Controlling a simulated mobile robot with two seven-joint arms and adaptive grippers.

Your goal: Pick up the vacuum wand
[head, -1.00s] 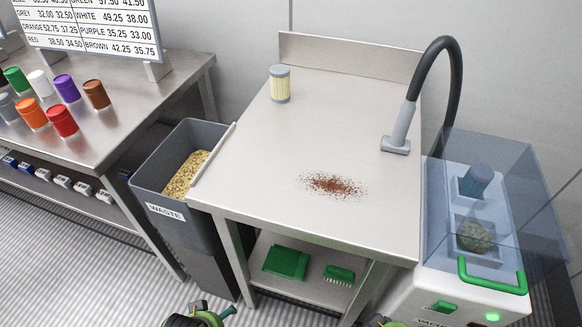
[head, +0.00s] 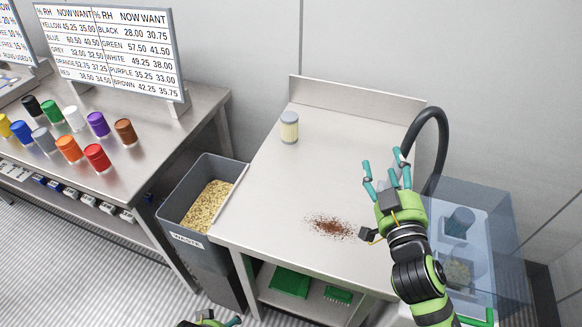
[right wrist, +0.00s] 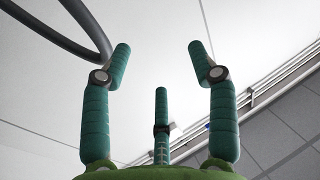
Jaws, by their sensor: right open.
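The vacuum wand's black hose (head: 441,140) arches over the right side of the steel table (head: 290,200). Its grey nozzle is hidden behind my right gripper in the head view. My right gripper (head: 386,168) is open and empty, with its teal fingers spread in front of the hose. In the right wrist view the open fingers (right wrist: 158,65) have nothing between them, and the dark hose (right wrist: 62,35) passes beyond the left finger. My left gripper (head: 212,321) only just shows at the bottom edge.
A clear-covered vacuum unit (head: 485,225) stands right of the table. Brown powder (head: 330,226) and a pale yellow canister (head: 289,128) are on the table. A waste bin (head: 198,200) stands left of it. A bench with colored drums (head: 97,157) is farther left.

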